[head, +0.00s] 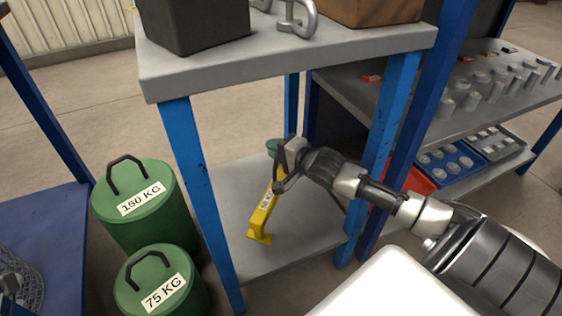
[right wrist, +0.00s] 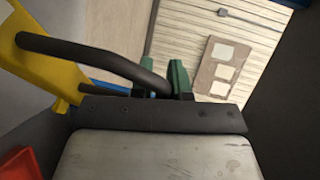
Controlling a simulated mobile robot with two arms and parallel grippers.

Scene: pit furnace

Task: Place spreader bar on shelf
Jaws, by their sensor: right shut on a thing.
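The yellow spreader bar (head: 262,217) is under the tabletop of the blue-legged table, over its grey lower shelf (head: 225,190). It appears tilted, its near end low by the shelf; I cannot tell if it touches. My right gripper (head: 283,172) reaches in from the right and is shut on the bar. In the right wrist view the yellow bar (right wrist: 55,62) is at left, and its dark handle (right wrist: 95,58) runs to the green-tipped fingers (right wrist: 166,78). The fingers hide the handle's end. My left gripper is not in view.
The tabletop (head: 290,60) above carries a dark block (head: 195,22), a shackle (head: 297,18) and a brown box. Blue legs flank the opening. Green weights, 150 KG (head: 140,205) and 75 KG (head: 160,285), stand at left. A rack (head: 440,130) with metal parts stands at right.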

